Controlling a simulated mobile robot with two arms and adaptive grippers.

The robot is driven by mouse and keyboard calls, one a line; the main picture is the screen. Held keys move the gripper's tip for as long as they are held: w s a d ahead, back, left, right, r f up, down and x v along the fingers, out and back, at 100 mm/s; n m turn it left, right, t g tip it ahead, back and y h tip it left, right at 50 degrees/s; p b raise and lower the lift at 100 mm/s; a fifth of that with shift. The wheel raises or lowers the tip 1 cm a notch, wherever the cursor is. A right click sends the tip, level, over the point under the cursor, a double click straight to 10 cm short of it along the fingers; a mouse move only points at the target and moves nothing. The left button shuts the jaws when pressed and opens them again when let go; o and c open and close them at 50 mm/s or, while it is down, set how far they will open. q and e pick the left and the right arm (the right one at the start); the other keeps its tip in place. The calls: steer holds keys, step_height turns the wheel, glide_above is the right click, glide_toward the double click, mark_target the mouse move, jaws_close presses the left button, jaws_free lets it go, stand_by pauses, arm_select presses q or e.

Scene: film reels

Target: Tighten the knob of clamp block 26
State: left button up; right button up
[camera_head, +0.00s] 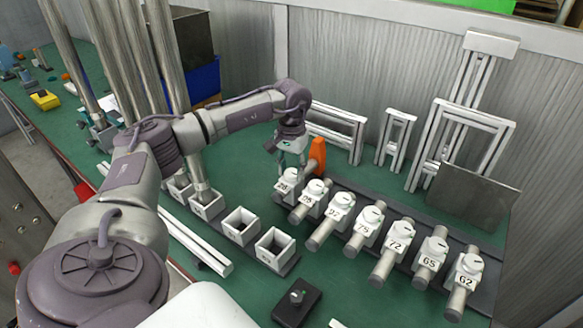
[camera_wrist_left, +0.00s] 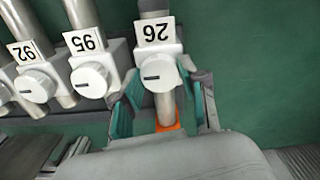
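Clamp block 26 (camera_head: 287,187) is the leftmost white block of the row in the head view; in the left wrist view its label (camera_wrist_left: 156,32) reads upside down. Its round white knob (camera_wrist_left: 158,74) has a dark mark that lies roughly crosswise in the wrist view. A metal rod (camera_wrist_left: 166,108) passes through the block to an orange piece (camera_head: 318,155). My left gripper (camera_head: 292,160) points down over block 26. Its teal-padded fingers (camera_wrist_left: 162,88) stand open on either side of the knob, with a gap visible on the left side. My right gripper is not in view.
Block 95 (camera_wrist_left: 90,78) stands close beside block 26, near the left finger in the wrist view. Several more numbered blocks continue right to block 62 (camera_head: 467,269). White square sockets (camera_head: 240,226) stand in front, and metal frames (camera_head: 397,135) behind.

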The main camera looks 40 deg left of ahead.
mark_target(292, 172)
arm_select(q)
steer(key=o, duration=0.4)
step_height(292, 172, up, 12)
steer(key=shift+r, duration=0.1)
stand_by(0.4)
stand_by(0.4)
